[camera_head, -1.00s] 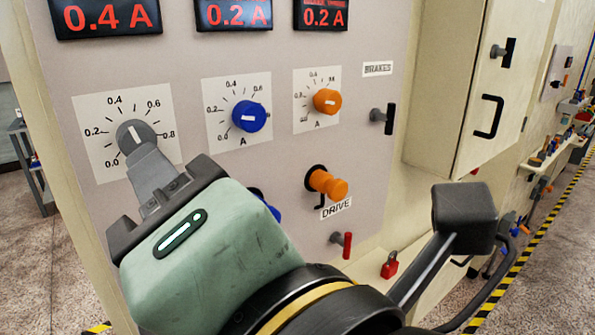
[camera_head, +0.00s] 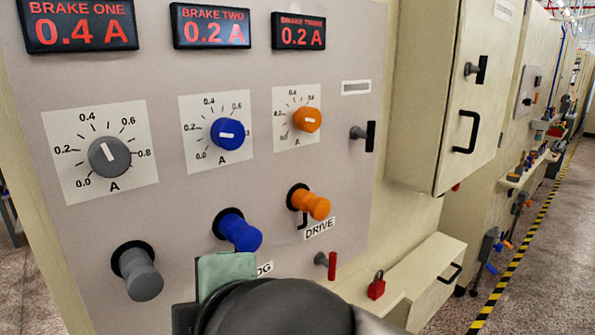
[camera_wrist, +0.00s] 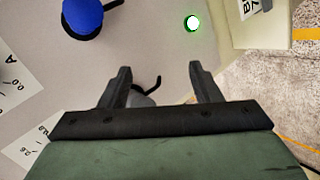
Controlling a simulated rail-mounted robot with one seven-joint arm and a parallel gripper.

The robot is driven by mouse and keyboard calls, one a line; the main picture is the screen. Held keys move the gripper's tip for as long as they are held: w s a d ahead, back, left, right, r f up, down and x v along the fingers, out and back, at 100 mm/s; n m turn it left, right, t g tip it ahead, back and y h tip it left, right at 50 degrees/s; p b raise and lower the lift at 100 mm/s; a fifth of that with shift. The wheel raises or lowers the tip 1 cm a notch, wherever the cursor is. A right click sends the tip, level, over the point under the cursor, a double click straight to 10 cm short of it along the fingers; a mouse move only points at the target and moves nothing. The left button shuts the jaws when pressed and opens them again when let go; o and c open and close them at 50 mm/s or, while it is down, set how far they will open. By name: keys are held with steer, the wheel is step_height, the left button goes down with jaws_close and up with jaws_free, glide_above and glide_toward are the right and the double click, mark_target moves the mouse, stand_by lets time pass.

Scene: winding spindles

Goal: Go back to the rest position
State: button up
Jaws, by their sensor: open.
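My gripper (camera_wrist: 160,69) is open in the wrist view, its two dark fingers apart. No held object shows, though a grey rounded part with a black hook shows behind the gap. In the head view the green gripper body (camera_head: 226,270) is low in the picture, below the blue handle, and its fingers are hidden. The grey dial knob (camera_head: 109,156) is clear of the gripper, its mark pointing up and left near 0.4. The BRAKE ONE display (camera_head: 78,24) reads 0.4 A.
The panel carries a blue knob (camera_head: 228,134), an orange knob (camera_head: 307,119) and grey (camera_head: 138,271), blue (camera_head: 238,231) and orange (camera_head: 309,202) handles. A cabinet (camera_head: 440,95) juts out at right, above a red padlock (camera_head: 376,286). Floor lies beyond the yellow-black stripe.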

steer(key=w+d+f+m+g+h, duration=0.2)
steer(key=w+d+f+m, duration=0.15)
steer(key=f, duration=0.25)
steer(key=w+d+f+m+g+h, duration=0.1)
steer(key=w+d+f+m+g, duration=0.1)
steer(key=f+m, duration=0.35)
steer(key=s+d+f+m+g+h+p, duration=0.1)
steer(key=s+d+f+m+g, duration=0.1)
steer(key=d+f+m, duration=0.4)
steer(key=s+d+f+m+g+h+p, duration=0.2)
steer(key=s+d+f+m, duration=0.2)
steer(key=d, duration=0.8)
steer(key=shift+d+f+m+g, duration=0.25)
steer(key=shift+f+m+g, duration=0.15)
steer(key=shift+f+m, duration=0.7)
